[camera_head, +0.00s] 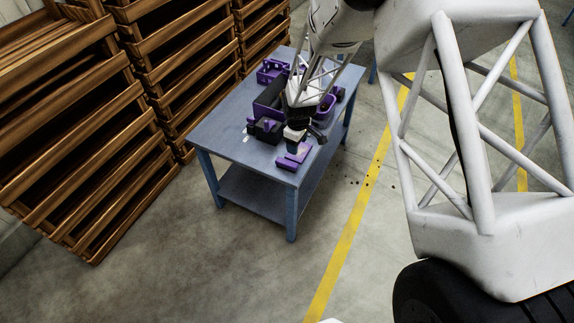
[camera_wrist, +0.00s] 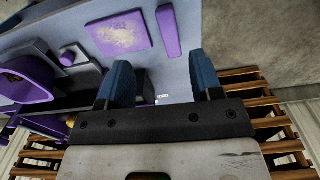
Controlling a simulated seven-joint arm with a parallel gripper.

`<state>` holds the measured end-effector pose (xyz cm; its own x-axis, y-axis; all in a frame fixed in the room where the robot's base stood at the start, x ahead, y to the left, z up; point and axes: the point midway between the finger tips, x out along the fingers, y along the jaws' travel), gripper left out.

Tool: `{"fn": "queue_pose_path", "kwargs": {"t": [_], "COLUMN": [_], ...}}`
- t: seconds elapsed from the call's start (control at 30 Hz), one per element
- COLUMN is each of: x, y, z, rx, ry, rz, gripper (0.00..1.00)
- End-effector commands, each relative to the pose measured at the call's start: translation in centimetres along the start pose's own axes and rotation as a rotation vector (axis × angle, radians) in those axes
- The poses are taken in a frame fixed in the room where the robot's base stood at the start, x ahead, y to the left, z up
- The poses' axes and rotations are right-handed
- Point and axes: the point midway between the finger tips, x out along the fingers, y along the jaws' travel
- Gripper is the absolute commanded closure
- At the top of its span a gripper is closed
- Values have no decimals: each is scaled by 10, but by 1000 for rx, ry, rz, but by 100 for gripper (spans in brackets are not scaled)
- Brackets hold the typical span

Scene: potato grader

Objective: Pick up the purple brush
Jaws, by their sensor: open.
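A narrow purple bar (camera_wrist: 168,30) lies on the blue-grey table in the wrist view, just ahead of the space between my fingertips. Beside it on the left is a flat purple square (camera_wrist: 118,33) with a speckled beige patch. I cannot tell for certain which of these is the brush; no bristles are clear. In the head view the two show as an L-shaped purple patch (camera_head: 293,156) near the table's front corner. My gripper (camera_wrist: 162,78) is open, with two blue fingers apart and nothing between them. In the head view its end is close to the purple pieces.
A purple and black machine (camera_head: 266,106) stands on the table (camera_head: 232,152), beside my gripper. Its purple rounded part (camera_wrist: 30,75) shows at left in the wrist view. Stacked wooden crates (camera_head: 85,130) stand left of the table. The floor around the yellow line (camera_head: 350,215) is mostly clear.

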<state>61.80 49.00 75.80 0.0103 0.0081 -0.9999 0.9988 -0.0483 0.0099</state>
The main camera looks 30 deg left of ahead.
Motion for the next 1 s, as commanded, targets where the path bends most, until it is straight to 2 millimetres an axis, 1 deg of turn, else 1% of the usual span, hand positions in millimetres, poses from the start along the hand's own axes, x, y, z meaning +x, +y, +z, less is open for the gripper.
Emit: {"fn": "queue_pose_path", "kwargs": {"t": [0.03,0.1,0.2,0.33,0.7,1.0], "x": [13,25,36,42,44,64], "y": [-4,-8,-11,-12,-13,-13], "z": [-8,-18,-26,-31,-31,-30], "rx": [-21,-49,-73,-88,-89,-88], "ry": [-4,-6,-7,-7,-8,-9], "rz": [-5,-7,-9,-9,-10,-11], "gripper": [40,40,40,40,40,40]}}
